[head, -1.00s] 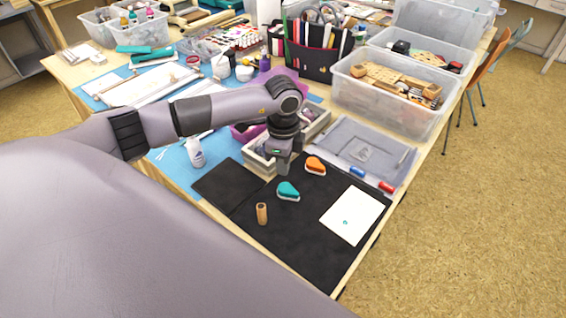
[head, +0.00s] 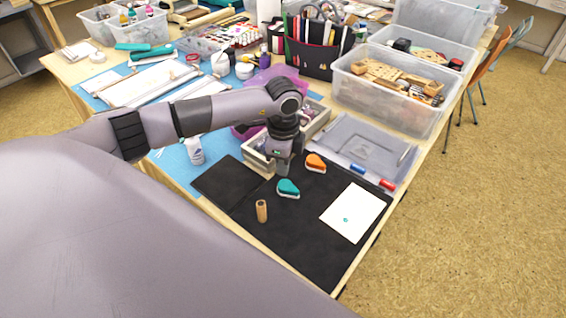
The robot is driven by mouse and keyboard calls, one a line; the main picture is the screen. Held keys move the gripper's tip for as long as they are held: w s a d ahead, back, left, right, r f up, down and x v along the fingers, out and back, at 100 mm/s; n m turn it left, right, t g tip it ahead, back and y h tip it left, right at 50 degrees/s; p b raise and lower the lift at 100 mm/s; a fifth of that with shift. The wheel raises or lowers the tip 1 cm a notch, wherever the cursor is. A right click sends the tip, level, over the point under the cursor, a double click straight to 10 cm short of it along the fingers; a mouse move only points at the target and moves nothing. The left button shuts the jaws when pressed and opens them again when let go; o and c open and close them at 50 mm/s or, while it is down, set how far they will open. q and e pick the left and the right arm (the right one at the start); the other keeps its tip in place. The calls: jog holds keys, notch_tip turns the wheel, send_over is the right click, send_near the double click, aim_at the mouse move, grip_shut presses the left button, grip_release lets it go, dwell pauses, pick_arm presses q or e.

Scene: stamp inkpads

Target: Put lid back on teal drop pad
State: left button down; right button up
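The teal drop pad (head: 288,189) lies on the black mat (head: 282,240), a teardrop shape with teal on top and a pale rim below. A separate lid for it cannot be made out. My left gripper (head: 283,171) points down just behind the teal pad, near the front corner of the crate. Its fingers are too small and dark to tell whether they are open or shut, or whether they hold anything. My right gripper is not in view.
An orange drop pad (head: 316,164) lies right of my gripper. A wooden stamp (head: 262,211) stands at the front, and a white card (head: 353,212) with a teal mark lies right. A wooden crate (head: 258,162) stands behind. Blue (head: 357,168) and red (head: 387,185) items lie nearby.

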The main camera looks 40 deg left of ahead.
aim_at(283, 184)
pick_arm(q)
jog(key=shift+f+b, duration=1.4)
jog(key=shift+f, duration=0.85)
jog(key=shift+r, duration=0.15)
jog(key=shift+r+p, duration=2.1)
jog(key=shift+r, duration=1.3)
